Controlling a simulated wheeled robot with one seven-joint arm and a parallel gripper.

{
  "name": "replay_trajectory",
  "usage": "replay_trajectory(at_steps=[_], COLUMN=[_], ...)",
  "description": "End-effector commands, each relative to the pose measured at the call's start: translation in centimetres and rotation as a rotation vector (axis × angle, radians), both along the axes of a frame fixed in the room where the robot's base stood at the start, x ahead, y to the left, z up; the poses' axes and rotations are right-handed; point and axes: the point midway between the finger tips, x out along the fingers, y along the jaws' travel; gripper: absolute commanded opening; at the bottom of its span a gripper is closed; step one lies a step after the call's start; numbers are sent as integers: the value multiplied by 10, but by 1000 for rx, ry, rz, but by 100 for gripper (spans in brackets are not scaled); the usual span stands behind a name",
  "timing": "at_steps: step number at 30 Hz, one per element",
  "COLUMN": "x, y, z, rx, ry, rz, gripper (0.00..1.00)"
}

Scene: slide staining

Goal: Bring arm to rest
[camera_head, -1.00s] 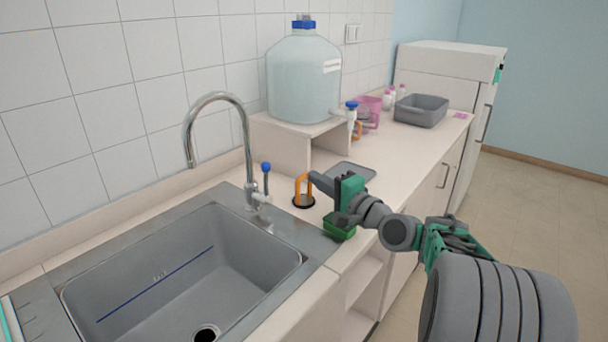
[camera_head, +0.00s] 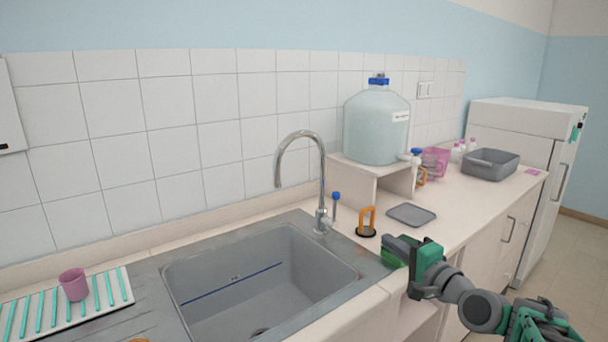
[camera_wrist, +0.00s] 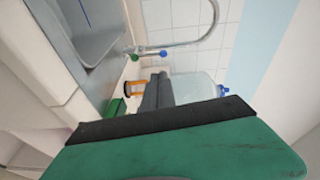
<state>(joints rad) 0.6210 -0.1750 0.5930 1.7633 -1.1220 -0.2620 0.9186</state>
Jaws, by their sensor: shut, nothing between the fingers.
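My gripper (camera_head: 400,241) is at the right of the head view, over the front edge of the counter beside the sink's right corner. Its dark fingers are shut with nothing seen between them. In the wrist view the gripper (camera_wrist: 158,88) points toward the counter and the water bottle (camera_wrist: 205,88). A green block-like item (camera_head: 394,256) sits at the sink's right edge, partly hidden behind my gripper; it also shows in the wrist view (camera_wrist: 116,109).
A sink (camera_head: 265,280) with a tall faucet (camera_head: 322,180) is left of my gripper. An orange-handled item (camera_head: 366,222), a grey tray (camera_head: 411,215) and a raised water bottle (camera_head: 376,125) stand behind. A pink cup (camera_head: 74,284) is on the striped rack (camera_head: 40,315). Floor at right is open.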

Motion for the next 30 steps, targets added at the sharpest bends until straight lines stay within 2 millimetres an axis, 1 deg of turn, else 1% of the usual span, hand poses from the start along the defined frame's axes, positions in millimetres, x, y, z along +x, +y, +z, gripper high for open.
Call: replay_trajectory(at_steps=[1, 2, 8, 11, 14, 17, 19, 20, 21, 23, 24, 25, 27, 30], x=[-1, -2, -16, -31, -55, -93, -128, -145, -168, -202, -223, -236, -257, -267], y=[8, 11, 36, 53, 67, 76, 76, 75, 73, 67, 63, 60, 56, 54], z=[2, 0, -20, -34, -48, -63, -72, -75, -78, -82, -84, -86, -89, -91], rx=[-43, -73, -311, -467, -660, -871, -1021, -1081, -1157, -1254, -1302, -1329, -1368, -1383], ry=[11, 23, 114, 176, 252, 345, 422, 455, 503, 568, 608, 635, 677, 697], rz=[10, 13, 56, 100, 162, 246, 319, 353, 401, 473, 516, 544, 589, 610], gripper=[0, 0, 0, 0, 0, 0, 0, 0, 0, 0, 0, 0, 0, 0])
